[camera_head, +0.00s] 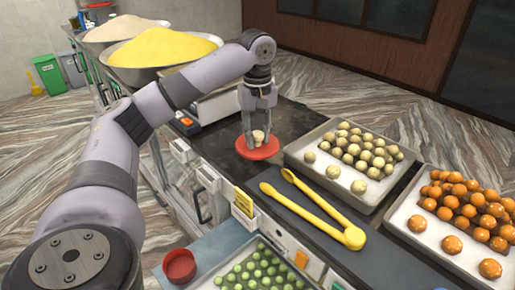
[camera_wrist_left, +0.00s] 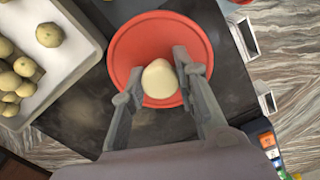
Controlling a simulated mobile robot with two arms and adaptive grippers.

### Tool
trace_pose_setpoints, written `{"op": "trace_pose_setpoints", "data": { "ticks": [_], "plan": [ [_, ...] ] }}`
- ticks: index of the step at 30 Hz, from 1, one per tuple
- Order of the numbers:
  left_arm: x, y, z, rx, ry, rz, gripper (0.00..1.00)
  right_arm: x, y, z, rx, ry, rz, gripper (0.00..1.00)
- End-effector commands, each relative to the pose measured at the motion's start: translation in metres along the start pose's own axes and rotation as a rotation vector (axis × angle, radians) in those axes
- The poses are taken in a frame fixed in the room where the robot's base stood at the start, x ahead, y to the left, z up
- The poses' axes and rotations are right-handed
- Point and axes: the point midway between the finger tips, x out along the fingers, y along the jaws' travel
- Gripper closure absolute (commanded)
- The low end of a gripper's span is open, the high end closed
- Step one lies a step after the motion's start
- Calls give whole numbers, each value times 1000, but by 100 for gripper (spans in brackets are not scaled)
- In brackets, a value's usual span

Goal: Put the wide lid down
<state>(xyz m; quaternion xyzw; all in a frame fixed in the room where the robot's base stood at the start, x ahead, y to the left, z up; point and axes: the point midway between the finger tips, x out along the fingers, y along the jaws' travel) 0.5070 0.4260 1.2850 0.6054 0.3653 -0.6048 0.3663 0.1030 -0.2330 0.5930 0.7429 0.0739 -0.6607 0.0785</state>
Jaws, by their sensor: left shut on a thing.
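The wide lid (camera_head: 262,153) is a flat red disc with a cream knob (camera_head: 258,135) on top. In the head view it is level at or just above the dark counter top (camera_head: 293,117); I cannot tell whether it touches. My left gripper (camera_head: 258,122) comes down from above and is shut on the knob. In the left wrist view the red disc (camera_wrist_left: 130,45) shows behind the knob (camera_wrist_left: 160,79), with the fingers (camera_wrist_left: 157,80) on either side of it. My right gripper is not in view.
A tray of pale round sweets (camera_head: 330,185) stands right of the lid, with a tray of orange sweets (camera_head: 398,222) beyond. Yellow utensils (camera_head: 310,208) lie on a dark board in front. A small red bowl (camera_head: 180,266) and green sweets (camera_head: 258,270) are nearest. Dark counter behind the lid is clear.

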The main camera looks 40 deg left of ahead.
Motion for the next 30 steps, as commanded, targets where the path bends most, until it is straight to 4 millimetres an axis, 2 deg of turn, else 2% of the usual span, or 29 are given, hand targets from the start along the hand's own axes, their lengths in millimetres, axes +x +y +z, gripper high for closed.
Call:
{"op": "trace_pose_setpoints", "data": {
  "ticks": [3, 7, 12, 21, 22, 30],
  "plan": [
    [11, -1, 0, 0, -1, -3, 100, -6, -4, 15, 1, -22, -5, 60],
    [31, -1, 0, 0, -1, -3, 100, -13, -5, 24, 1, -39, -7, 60],
    [44, 0, 0, 1, -1, 0, 100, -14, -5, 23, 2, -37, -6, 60],
    [47, 0, 1, 1, -1, 0, 100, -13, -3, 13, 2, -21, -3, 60],
    [47, 0, 0, 1, -1, 1, 72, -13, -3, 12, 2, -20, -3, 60],
    [47, 0, 0, 1, -1, 1, 54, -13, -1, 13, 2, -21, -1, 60]
  ]
}}
